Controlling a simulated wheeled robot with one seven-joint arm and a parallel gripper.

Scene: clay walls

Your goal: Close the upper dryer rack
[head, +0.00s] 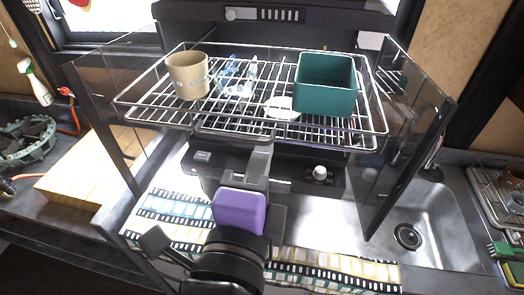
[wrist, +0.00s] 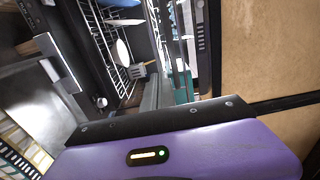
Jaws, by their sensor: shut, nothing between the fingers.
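The upper dryer rack (head: 155,118) is a wire rack slid out toward me between two open glass doors. It holds a beige cup (head: 187,76), a teal square container (head: 326,84), clear glasses (head: 236,78) and a small white dish (head: 283,108). My gripper (head: 262,150) is shut and empty, its fingers at the middle of the rack's front edge, seemingly just below or in front of the wires. I cannot tell whether they touch. In the wrist view the fingers (wrist: 165,92) point toward wire racks and white plates (wrist: 124,52).
The glass doors (head: 408,150) stand open on both sides, the left one (head: 105,110) near a wooden board (head: 85,160). A sink (head: 420,225) is at the right. A black appliance with a knob (head: 320,172) shows below the rack.

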